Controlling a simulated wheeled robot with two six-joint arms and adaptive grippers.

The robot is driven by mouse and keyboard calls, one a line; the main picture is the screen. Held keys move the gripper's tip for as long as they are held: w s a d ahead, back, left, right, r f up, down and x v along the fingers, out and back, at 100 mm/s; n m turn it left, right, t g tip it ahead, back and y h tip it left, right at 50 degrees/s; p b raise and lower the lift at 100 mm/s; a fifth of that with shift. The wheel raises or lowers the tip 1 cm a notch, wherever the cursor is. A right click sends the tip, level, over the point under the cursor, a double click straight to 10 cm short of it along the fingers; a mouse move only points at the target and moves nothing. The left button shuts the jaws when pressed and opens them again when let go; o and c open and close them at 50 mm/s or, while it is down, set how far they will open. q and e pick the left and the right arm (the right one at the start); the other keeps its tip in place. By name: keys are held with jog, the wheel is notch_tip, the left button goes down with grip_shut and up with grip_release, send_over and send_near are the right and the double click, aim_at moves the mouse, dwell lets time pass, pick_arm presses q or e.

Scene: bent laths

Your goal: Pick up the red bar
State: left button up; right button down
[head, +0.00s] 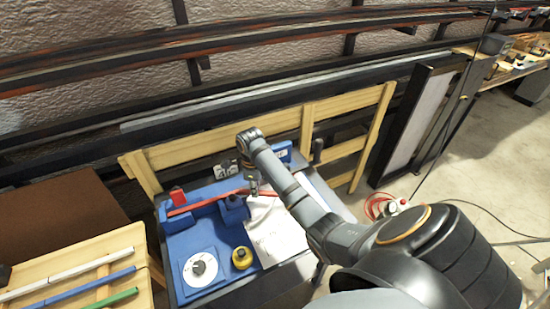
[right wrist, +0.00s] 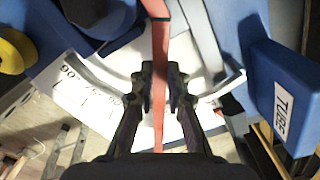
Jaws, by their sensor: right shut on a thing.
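The red bar (head: 208,201) is a long thin strip in the head view. It runs over blue blocks (head: 235,209) on the blue-topped bench (head: 187,245). My right gripper (head: 254,188) is at the bar's right part. In the right wrist view the red bar (right wrist: 159,48) passes between the two fingers of my right gripper (right wrist: 163,95), which is shut on it. The bar's far end is cut off by the top edge there. I cannot tell whether the bar still touches the blocks. My left gripper is not in view.
A blue labelled box (right wrist: 283,95) stands close at right. White, blue and green bars lie on a wooden table (head: 122,240) at left.

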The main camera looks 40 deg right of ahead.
notch_tip(320, 180, up, 7)
jog(key=shift+w+f+p, duration=0.1)
jog(key=shift+f+p, duration=0.1)
jog(key=shift+p, duration=0.35)
notch_tip(320, 180, up, 4)
jog(key=p, duration=0.3)
jog(key=shift+f, duration=0.25)
